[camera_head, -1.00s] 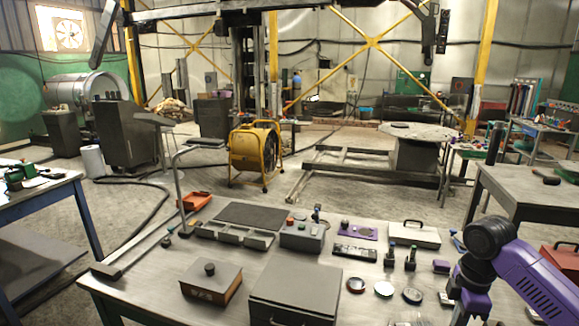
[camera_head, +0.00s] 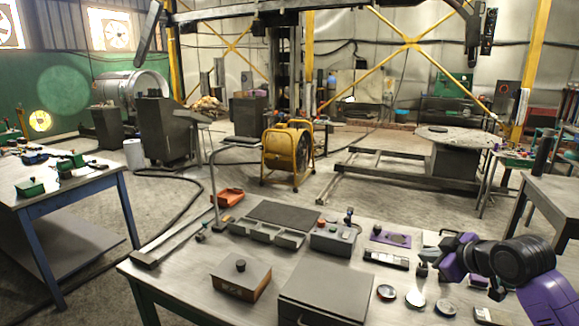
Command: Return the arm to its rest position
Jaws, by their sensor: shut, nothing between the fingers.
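My purple and black arm enters at the right edge in the head view and reaches left over the workbench (camera_head: 205,300). My gripper (camera_head: 446,256) is at its left end, low over the right part of the bench, in front of a pale case (camera_head: 432,240). It is shut and holds nothing. Its dark fingertips are small and blend with the dark tools behind them. The arm covers part of the case and the bench's right side.
A grey lidded box (camera_head: 325,293), a smaller box with a knob (camera_head: 241,278), a button box (camera_head: 334,240) and several round discs (camera_head: 415,299) lie on the bench. A yellow fan (camera_head: 287,152) stands behind. A blue-legged table (camera_head: 50,195) is at left.

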